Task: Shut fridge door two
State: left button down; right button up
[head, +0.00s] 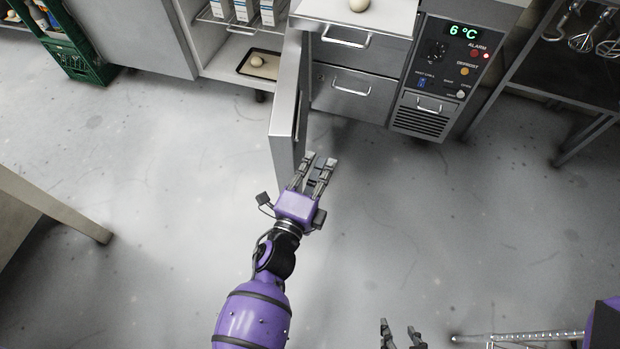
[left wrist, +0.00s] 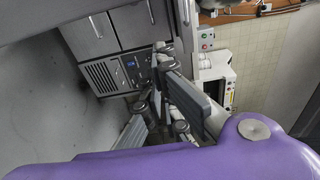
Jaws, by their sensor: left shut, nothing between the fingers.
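The open fridge door (head: 286,115) stands out from the steel fridge counter in the head view, seen nearly edge-on, with its handle side facing right. The open compartment (head: 222,50) is to its left, holding cartons and a dark tray with a dough ball. My left gripper (head: 320,160) is shut and empty, just right of the door's near end; I cannot tell if it touches the door. It also shows in the left wrist view (left wrist: 155,105), with drawers beyond it. My right gripper (head: 402,332) is at the bottom edge, partly cut off, its fingers apart.
Drawers (head: 350,95) and a control panel (head: 445,65) reading 6 °C are right of the door. A green crate (head: 80,58) stands at the upper left, a table (head: 50,205) at the left and a rack with whisks (head: 585,45) at the upper right. The middle floor is clear.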

pick_arm(q)
jog(key=shift+w+a+p, duration=0.45)
jog(key=shift+w+a, duration=0.9)
jog(key=shift+a, duration=0.15)
jog(key=shift+a, duration=0.1)
